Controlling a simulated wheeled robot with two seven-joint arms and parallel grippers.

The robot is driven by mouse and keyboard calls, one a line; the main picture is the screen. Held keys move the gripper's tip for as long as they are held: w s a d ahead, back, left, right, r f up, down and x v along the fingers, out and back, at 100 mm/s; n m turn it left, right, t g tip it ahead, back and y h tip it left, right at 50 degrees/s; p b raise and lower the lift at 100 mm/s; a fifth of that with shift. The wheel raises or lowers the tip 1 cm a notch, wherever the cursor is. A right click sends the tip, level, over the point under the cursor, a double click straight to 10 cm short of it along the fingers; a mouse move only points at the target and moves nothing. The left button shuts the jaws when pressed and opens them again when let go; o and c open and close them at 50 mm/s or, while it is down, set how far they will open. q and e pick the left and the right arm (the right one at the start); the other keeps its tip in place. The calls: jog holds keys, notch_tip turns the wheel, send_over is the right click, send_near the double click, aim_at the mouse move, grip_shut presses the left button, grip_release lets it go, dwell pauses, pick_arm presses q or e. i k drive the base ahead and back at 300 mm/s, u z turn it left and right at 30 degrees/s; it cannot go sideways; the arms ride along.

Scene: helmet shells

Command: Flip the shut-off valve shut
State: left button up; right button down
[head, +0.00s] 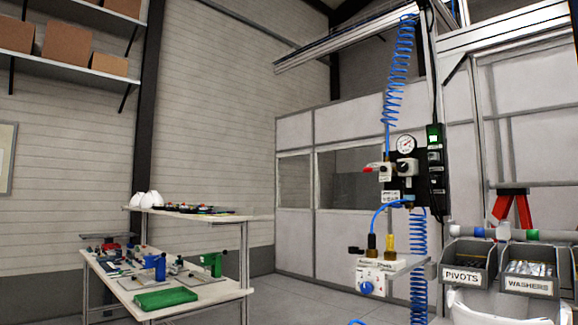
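The shut-off valve (386,171) sits on a dark panel (408,184) on the upright post in the head view, right of centre. Its red handle (371,169) sticks out to the left and lies about level. A round pressure gauge (406,144) is just above and right of the valve. A blue coiled air hose (397,75) comes down to the valve from above. Neither of my grippers shows in this view.
Below the valve, a small shelf (405,264) holds yellow and dark fittings and a box with a blue knob (367,288). PIVOTS (463,276) and WASHERS (528,286) bins are at the lower right. A workbench (112,283) stands left. The space left of the valve looks clear.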

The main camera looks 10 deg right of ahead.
aim_at(383, 169)
jog(key=u, duration=0.95)
jog(key=i, duration=1.95)
jog(key=z, duration=0.9)
jog(key=i, duration=1)
jog(key=z, duration=1.45)
jog(key=i, duration=0.15)
